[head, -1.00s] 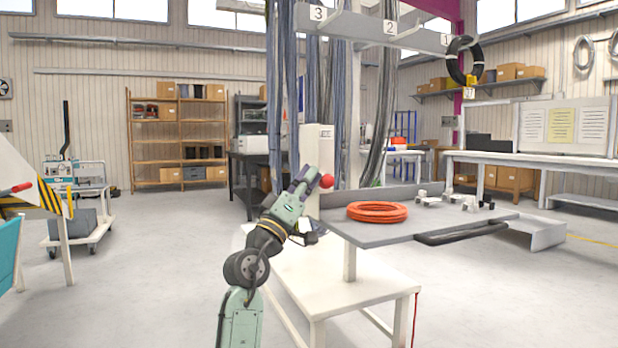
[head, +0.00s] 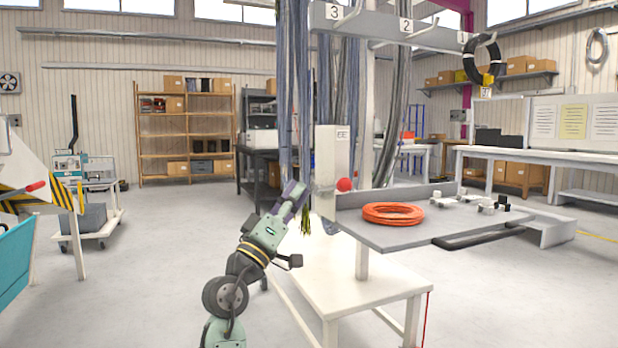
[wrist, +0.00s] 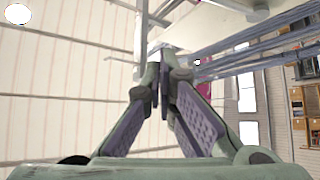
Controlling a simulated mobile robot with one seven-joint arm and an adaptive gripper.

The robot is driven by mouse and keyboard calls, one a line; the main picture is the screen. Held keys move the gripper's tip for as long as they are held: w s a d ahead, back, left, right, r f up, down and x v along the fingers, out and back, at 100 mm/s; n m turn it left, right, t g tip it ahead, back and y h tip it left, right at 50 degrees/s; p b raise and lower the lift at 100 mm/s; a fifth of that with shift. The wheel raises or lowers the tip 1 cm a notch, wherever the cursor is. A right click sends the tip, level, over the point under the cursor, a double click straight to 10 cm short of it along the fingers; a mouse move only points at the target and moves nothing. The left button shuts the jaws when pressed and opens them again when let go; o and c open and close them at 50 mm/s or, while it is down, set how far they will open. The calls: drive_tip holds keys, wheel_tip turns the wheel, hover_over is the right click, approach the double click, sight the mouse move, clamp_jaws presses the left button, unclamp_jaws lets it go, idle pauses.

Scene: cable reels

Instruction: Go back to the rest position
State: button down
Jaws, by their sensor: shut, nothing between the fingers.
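My gripper (head: 295,194) is raised in front of the hanging cables, at the left of the white post with the red knob (head: 344,185). In the wrist view its two fingers (wrist: 163,62) come together at the tips with nothing between them. My arm rises from the bottom of the head view and leans to the right. No cable reel or coil is in my gripper.
An orange cable coil (head: 393,213) lies on the grey tray table (head: 400,236). A black coil (head: 482,58) hangs from hook 1. Bundles of grey cable (head: 283,90) hang close to my gripper. The floor (head: 150,270) at the left is clear.

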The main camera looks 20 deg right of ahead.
drive_tip(key=shift+v, duration=0.9)
drive_tip(key=shift+w, duration=0.1)
